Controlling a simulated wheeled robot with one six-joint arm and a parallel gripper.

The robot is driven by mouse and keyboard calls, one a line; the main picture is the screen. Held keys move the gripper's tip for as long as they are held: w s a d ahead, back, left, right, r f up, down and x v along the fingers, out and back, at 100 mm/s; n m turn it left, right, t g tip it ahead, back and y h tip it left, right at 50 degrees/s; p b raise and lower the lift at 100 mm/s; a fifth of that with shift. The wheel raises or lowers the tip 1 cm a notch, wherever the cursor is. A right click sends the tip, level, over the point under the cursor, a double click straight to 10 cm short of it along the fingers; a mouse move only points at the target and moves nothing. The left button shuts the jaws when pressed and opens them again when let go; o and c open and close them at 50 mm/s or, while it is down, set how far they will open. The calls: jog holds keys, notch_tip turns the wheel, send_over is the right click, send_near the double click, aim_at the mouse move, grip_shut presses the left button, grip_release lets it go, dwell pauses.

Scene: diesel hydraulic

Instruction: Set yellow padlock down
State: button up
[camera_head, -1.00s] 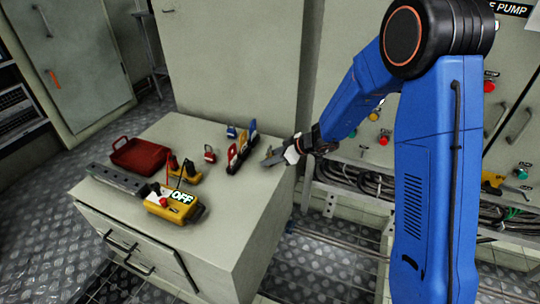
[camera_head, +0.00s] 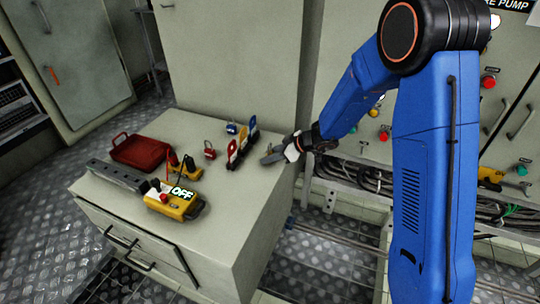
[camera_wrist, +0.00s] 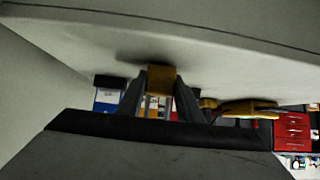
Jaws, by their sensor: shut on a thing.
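In the wrist view the yellow padlock (camera_wrist: 161,79) shows as a yellow-brown block between the two fingers of my gripper (camera_wrist: 160,100). The gripper is shut on it. The padlock is close to the pale cabinet top, with a dark shadow beside it; whether it touches the top I cannot tell. In the head view my gripper (camera_head: 272,157) is low over the right side of the cabinet top (camera_head: 225,215), right of the row of tagged items. The padlock cannot be made out there.
Coloured tags in a rack (camera_head: 240,148), a small red padlock (camera_head: 210,153) and a blue item (camera_head: 231,129) stand left of my gripper. A red tray (camera_head: 138,153), a grey bar (camera_head: 117,177) and a yellow meter (camera_head: 176,204) reading OFF lie further left. The front right top is clear.

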jog(key=shift+f, duration=0.15)
jog(key=o, duration=1)
